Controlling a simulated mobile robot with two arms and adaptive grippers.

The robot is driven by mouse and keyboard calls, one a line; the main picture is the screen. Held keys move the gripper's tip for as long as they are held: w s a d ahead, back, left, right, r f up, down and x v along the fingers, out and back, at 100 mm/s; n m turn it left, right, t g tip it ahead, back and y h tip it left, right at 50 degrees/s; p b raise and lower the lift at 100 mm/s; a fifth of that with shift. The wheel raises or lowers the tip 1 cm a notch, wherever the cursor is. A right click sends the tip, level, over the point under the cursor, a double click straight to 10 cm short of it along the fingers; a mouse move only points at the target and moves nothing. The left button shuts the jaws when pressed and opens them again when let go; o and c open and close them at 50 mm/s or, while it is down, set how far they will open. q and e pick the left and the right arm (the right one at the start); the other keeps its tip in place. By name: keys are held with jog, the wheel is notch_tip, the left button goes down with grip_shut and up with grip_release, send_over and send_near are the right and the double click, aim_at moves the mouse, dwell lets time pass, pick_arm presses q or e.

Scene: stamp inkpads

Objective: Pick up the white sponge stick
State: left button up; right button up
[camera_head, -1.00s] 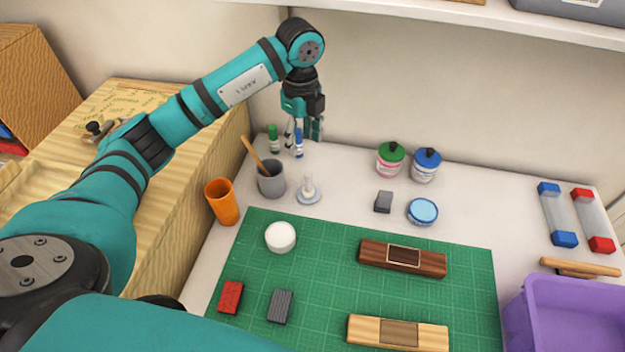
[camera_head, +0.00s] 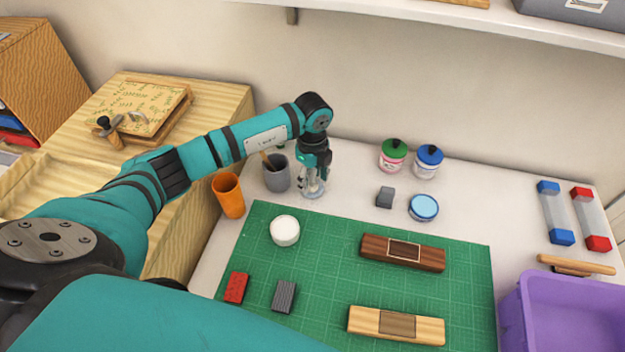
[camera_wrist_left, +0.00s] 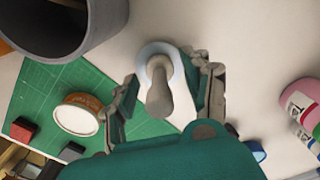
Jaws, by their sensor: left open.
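The white sponge stick stands upright on the white table top. In the left wrist view its grey-white handle (camera_wrist_left: 159,96) points toward the camera, above a pale round base. In the head view only part of its base (camera_head: 313,193) shows under my left gripper (camera_head: 314,178). My left gripper is open, with one finger on each side of the stick, as the wrist view shows (camera_wrist_left: 165,78). I see no clear grip contact. My right gripper is in neither view.
A grey cup (camera_head: 277,177) with a wooden stick stands close left of the gripper, beside an orange cup (camera_head: 229,196). A white round pot (camera_head: 285,231) sits on the green mat (camera_head: 330,290). A grey block (camera_head: 385,197) and blue-lidded tin (camera_head: 423,207) lie right.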

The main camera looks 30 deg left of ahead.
pick_arm(q)
jog(key=shift+f, duration=0.2)
grip_shut()
dwell(0.3)
